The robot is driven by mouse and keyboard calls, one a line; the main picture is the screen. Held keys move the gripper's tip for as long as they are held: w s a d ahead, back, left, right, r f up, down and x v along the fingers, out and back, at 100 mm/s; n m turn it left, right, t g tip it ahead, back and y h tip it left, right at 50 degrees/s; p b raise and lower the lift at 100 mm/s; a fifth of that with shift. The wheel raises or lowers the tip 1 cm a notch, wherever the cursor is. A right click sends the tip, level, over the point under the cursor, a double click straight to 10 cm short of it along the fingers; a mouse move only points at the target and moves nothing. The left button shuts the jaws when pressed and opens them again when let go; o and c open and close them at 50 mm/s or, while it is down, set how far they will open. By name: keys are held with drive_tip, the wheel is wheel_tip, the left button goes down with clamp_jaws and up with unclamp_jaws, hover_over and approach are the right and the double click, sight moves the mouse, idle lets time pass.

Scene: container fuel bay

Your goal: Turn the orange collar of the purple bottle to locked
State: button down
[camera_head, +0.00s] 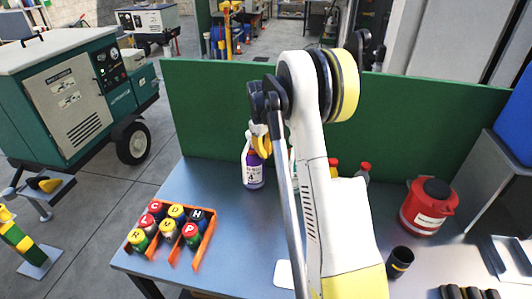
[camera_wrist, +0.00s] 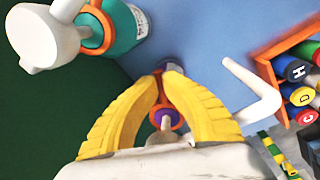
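The purple bottle (camera_head: 253,174) stands upright on the blue table, a white spray head on top and a white label marked 4 on its front. In the wrist view, its purple and orange top (camera_wrist: 165,119) shows between my yellow fingers, with a white part in the middle. My gripper (camera_wrist: 166,76) is at the bottle's neck, its curved fingers on both sides and their tips close together. It also shows in the head view (camera_head: 261,145), partly hiding the neck. Whether the fingers press on the orange collar cannot be seen. The collar's lock marks are not readable.
A teal bottle with an orange collar (camera_wrist: 124,28) and white spray head stands close by. An orange rack (camera_head: 174,252) holds several lettered cans at the front left. A green panel (camera_head: 210,110) closes off the back. A red container (camera_head: 424,208) and black cup (camera_head: 399,261) stand right.

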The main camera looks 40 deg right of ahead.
drive_tip(key=shift+f, duration=0.1)
drive_tip(key=c, duration=1.5)
unclamp_jaws()
drive_tip(key=shift+o, duration=0.2)
wheel_tip(320, 180, up, 12)
drive_tip(key=a, duration=0.1)
drive_tip(key=shift+s, duration=0.2)
